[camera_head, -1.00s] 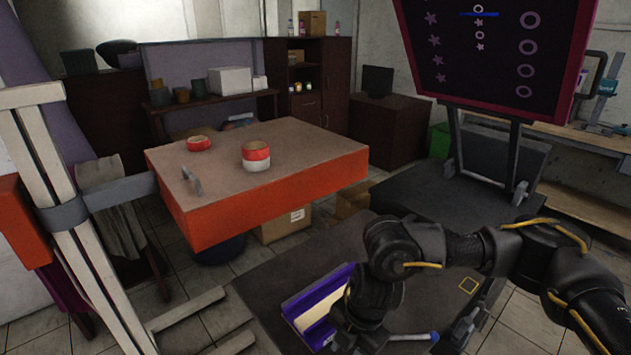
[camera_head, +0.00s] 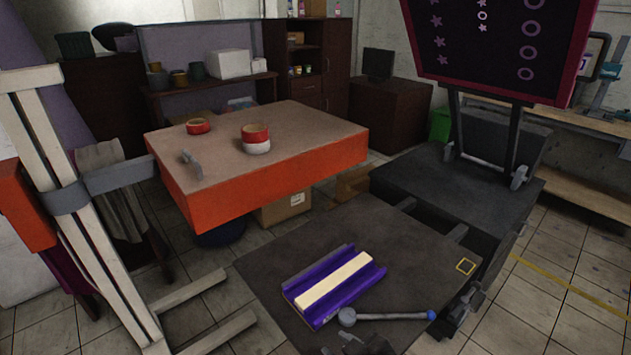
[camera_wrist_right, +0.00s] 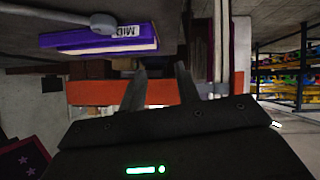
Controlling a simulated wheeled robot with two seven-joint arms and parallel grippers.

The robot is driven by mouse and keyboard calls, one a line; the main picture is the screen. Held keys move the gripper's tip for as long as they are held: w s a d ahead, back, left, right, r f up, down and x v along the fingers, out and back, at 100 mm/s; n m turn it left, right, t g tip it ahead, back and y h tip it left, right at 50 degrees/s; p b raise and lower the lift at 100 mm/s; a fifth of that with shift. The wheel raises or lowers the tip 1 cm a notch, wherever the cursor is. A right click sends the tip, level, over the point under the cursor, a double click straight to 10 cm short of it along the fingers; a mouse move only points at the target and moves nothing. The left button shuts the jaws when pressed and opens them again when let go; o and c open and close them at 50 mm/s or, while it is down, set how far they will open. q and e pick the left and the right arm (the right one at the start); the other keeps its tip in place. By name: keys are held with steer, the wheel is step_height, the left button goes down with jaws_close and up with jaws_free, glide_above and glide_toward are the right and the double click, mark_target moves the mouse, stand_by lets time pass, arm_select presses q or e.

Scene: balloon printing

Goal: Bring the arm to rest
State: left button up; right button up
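In the head view only a dark tip of my right gripper (camera_head: 352,344) shows at the bottom edge, in front of the purple tray. In the right wrist view its two fingers (camera_wrist_right: 160,82) stand apart with nothing between them, so it is open. That view is upside down. My left gripper is not in view. The purple tray (camera_head: 364,284) with a cream bar (camera_head: 335,280) lies on the dark machine table (camera_head: 290,262). It also shows in the wrist view (camera_wrist_right: 85,42), apart from the fingers.
A lever with a blue ball end (camera_head: 390,317) lies beside the tray. A tilted dark screen frame (camera_head: 480,50) stands at the upper right. An orange-sided table (camera_head: 270,195) holds red and white tape rolls (camera_head: 256,139). A white wooden frame (camera_head: 85,240) stands left. Tiled floor is clear at right.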

steer(key=s+d+f+m+g+h, duration=0.35)
steer(key=s+d+f, duration=0.25)
steer(key=s+d, duration=0.35)
steer(key=s+d+f+m+g+h, duration=0.25)
steer(key=s+d+f+m, duration=0.2)
steer(key=s+d, duration=0.45)
step_height(320, 180, down, 27)
steer(key=d+n+g, duration=0.1)
steer(key=s+d+f+g, duration=0.1)
steer(key=s+d+f, duration=0.2)
steer(key=s+f, duration=1.2)
steer(key=shift+s+f, duration=0.3)
steer(key=shift+s, duration=0.5)
